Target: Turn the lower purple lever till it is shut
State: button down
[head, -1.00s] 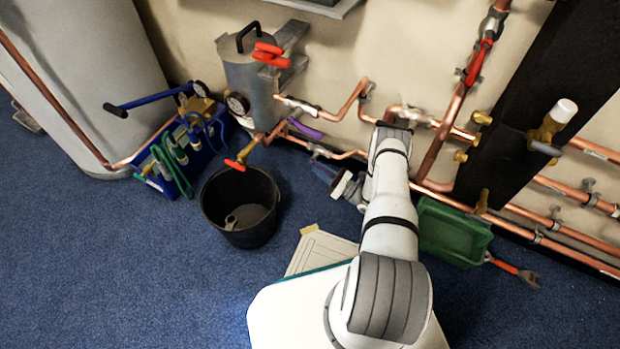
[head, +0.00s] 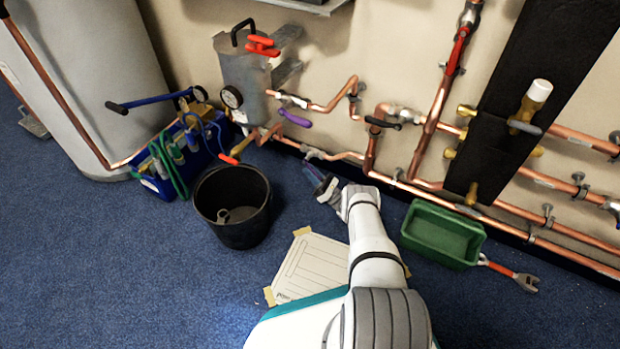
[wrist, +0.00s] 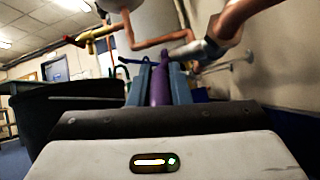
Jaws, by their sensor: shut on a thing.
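The lower purple lever (wrist: 158,88) stands between the two blue fingers of my gripper (wrist: 157,82) in the wrist view. The fingers are shut on it. In the head view my gripper (head: 313,175) reaches low to the wall, just below the valve (head: 314,153) on the lower copper pipe. The lever is mostly hidden by the fingers there, so its exact angle is hard to tell. Another purple lever (head: 295,119) sits higher on the pipework, clear of my gripper.
A black bucket (head: 205,194) stands left of my gripper, with a blue tool caddy (head: 165,187) beyond it. A green crate (head: 440,255) and a red-handled wrench (head: 500,268) lie to the right. Copper pipes run along the wall. A paper sheet (head: 312,265) lies on the floor.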

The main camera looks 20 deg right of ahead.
jog(key=shift+s+d+f, duration=0.1)
jog(key=shift+s+d, duration=0.1)
jog(key=shift+d, duration=0.15)
jog(key=c, duration=1.7)
grip_release()
jog(key=o, duration=0.4)
jog(key=shift+a, duration=0.15)
jog(key=shift+c, duration=0.2)
jog(key=shift+a, duration=0.1)
jog(key=shift+c, duration=0.5)
